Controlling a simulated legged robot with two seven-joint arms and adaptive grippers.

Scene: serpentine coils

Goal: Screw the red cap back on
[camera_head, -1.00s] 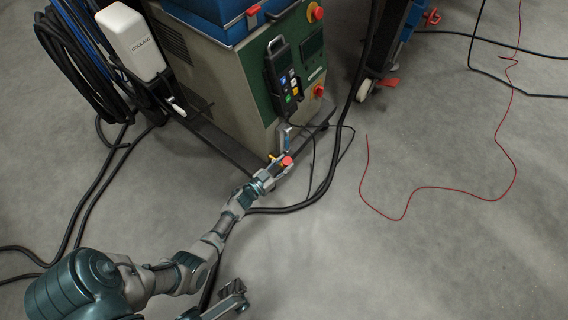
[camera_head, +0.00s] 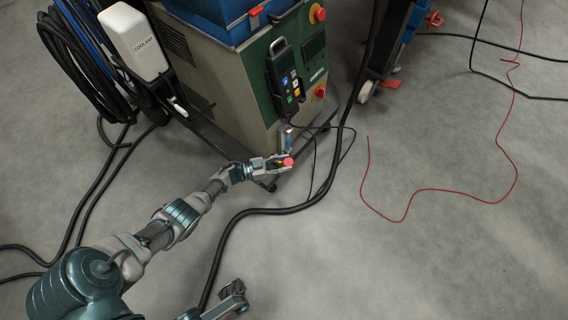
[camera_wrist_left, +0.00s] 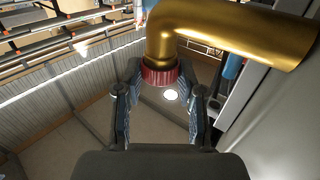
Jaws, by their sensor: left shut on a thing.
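The red cap (camera_head: 288,162) is at the tip of my left gripper (camera_head: 279,163), low by the machine's front corner. In the left wrist view the ribbed red cap (camera_wrist_left: 160,77) sits between the two fingertips of my left gripper (camera_wrist_left: 161,84), which is shut on it. A brass elbow pipe (camera_wrist_left: 225,30) bends down to the cap, and its open end meets the cap's far side. Whether the threads engage is hidden. A jointed part of mine with dark pads shows at the bottom of the head view; whether it is my right gripper is unclear.
The green and beige machine (camera_head: 240,85) carries a hand-held pendant (camera_head: 285,78). A white coolant bottle (camera_head: 133,40) and coiled hoses (camera_head: 75,70) are at left. A black cable (camera_head: 290,209) runs along the floor beside my arm. A red wire (camera_head: 440,190) lies on open floor at right.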

